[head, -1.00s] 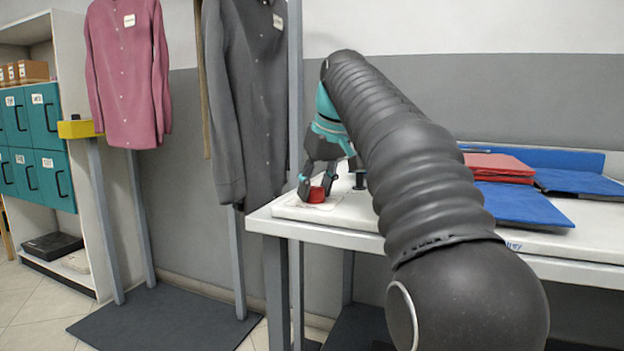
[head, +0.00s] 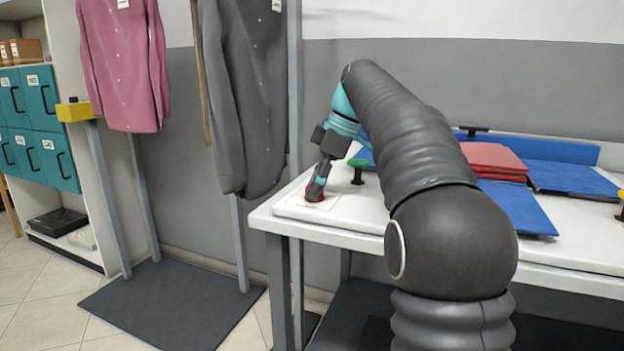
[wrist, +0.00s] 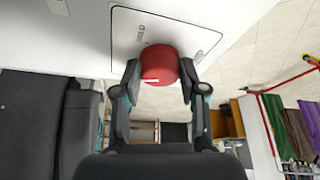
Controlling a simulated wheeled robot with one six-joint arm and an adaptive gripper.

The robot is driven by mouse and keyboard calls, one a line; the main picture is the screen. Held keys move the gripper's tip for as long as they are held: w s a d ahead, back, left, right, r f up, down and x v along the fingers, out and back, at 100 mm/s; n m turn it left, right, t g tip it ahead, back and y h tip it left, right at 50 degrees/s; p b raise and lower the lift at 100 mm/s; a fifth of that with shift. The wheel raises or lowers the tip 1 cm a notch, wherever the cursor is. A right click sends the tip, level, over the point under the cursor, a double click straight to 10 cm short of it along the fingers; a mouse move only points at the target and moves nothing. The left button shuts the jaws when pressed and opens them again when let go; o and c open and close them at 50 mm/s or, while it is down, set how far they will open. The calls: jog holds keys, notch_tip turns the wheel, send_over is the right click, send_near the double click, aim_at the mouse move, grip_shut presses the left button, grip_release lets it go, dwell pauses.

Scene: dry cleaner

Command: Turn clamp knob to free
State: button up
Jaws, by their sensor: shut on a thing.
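The red clamp knob (head: 315,192) stands on a pale plate (head: 295,201) near the left end of the white table. In the wrist view the knob (wrist: 160,64) is round, with a short white line on the side nearest me. The plate (wrist: 128,30) there has a dark outline and printed lettering, partly hidden by the knob. My gripper (head: 318,186) comes down on the knob from above. In the wrist view my gripper (wrist: 160,80) has one finger on each side of the knob, shut on it.
A green-topped black knob (head: 358,165) stands just right of my gripper. Blue boards (head: 520,205) and a red folded stack (head: 492,158) lie farther right on the white table (head: 350,222). A grey shirt (head: 240,100) hangs close to the left of the table.

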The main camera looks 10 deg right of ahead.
jog(key=n+g, duration=0.1)
jog(key=n, duration=0.1)
jog(key=n+g, duration=0.1)
jog(key=n, duration=0.2)
jog(key=shift+w+d, duration=0.1)
jog(key=shift+w, duration=0.1)
dwell(0.6)
jog(key=o, duration=1.1)
jog(key=shift+o, duration=0.2)
